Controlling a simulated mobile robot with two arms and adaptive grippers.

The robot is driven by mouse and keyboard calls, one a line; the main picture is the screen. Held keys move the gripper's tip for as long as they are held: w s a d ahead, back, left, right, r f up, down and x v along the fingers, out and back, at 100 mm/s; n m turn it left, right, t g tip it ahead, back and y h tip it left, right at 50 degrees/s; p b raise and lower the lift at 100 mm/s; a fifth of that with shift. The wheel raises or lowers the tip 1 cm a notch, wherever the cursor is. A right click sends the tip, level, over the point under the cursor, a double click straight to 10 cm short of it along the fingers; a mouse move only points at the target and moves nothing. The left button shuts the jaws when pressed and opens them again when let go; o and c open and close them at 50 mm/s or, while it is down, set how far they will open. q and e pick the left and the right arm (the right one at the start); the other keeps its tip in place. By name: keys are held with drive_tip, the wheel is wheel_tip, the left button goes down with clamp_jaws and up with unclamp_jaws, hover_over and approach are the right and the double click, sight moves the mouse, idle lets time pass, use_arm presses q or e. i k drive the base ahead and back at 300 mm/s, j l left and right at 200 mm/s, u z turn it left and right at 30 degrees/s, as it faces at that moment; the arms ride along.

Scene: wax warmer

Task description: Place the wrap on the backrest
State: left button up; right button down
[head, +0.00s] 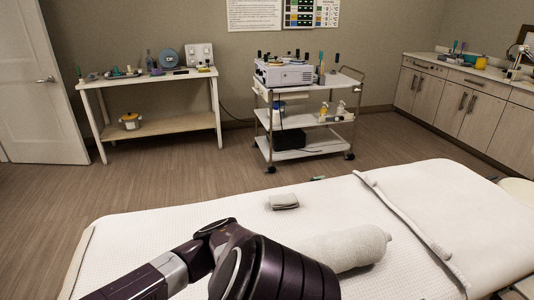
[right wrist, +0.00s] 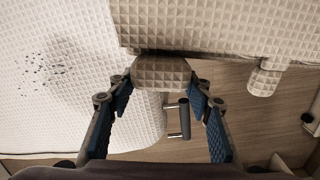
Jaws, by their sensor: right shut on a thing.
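In the right wrist view, my right gripper (right wrist: 160,92), with blue-padded fingers, is shut on a thick beige waffle-textured piece, apparently the wrap (right wrist: 160,72). It is beside the edge of the white waffle cover; I cannot tell whether they touch. The raised right part of the treatment bed, apparently the backrest (head: 455,200), shows in the head view, with a thin roll of cloth across its near end. A dark arm of mine crosses the bottom of the head view and hides part of the bed. My left gripper does not show.
A white rolled bolster (head: 350,247) and a small folded grey cloth (head: 283,201) lie on the bed's flat part (head: 150,240). A wheeled trolley (head: 305,155), a side table (head: 150,82) and cabinets (head: 460,105) stand behind. Open floor lies between.

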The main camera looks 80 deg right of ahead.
sight(482, 208)
drive_tip(key=z, duration=1)
drive_tip(key=k+l+z, duration=0.2)
drive_tip(key=l+z, duration=0.25)
drive_tip(key=l, duration=0.15)
drive_tip(key=k+l+z, duration=0.1)
drive_tip(key=l+z, duration=0.35)
drive_tip(key=l, duration=0.2)
drive_tip(key=l+z, duration=0.45)
drive_tip(key=l, duration=1)
drive_tip(key=i+l, duration=0.1)
drive_tip(key=l, duration=0.65)
